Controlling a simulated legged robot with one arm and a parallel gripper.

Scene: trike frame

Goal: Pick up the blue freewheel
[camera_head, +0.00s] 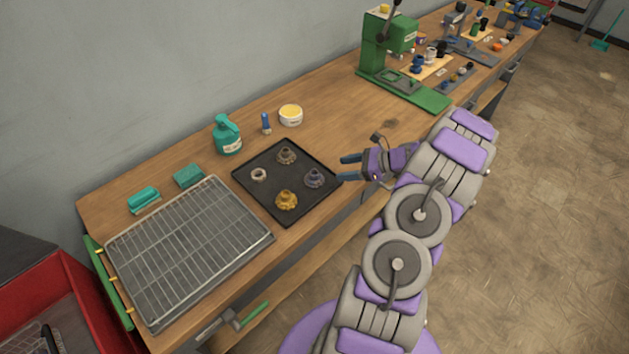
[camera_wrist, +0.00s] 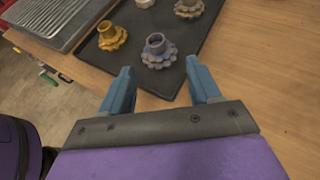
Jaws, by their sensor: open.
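The blue freewheel (camera_head: 314,178) is a grey-blue toothed piece near the right corner of a black tray (camera_head: 248,183). In the wrist view the blue freewheel (camera_wrist: 158,51) stands with its collar up, ahead of my gripper and between the lines of its two fingers. My gripper (camera_head: 348,168) is open and empty, at the tray's right edge and pointing toward the freewheel. The fingertips (camera_wrist: 158,78) are apart from it in the wrist view. A yellow freewheel (camera_head: 286,200), a brown one (camera_head: 286,155) and a pale ring-like piece (camera_head: 259,174) share the tray.
A wire rack (camera_head: 190,250) lies left of the tray. A teal bottle (camera_head: 228,135), a small blue item (camera_head: 266,123) and a cream tub (camera_head: 290,115) stand behind it. A green press (camera_head: 385,55) stands farther right. The bench (camera_head: 335,110) between tub and press is clear.

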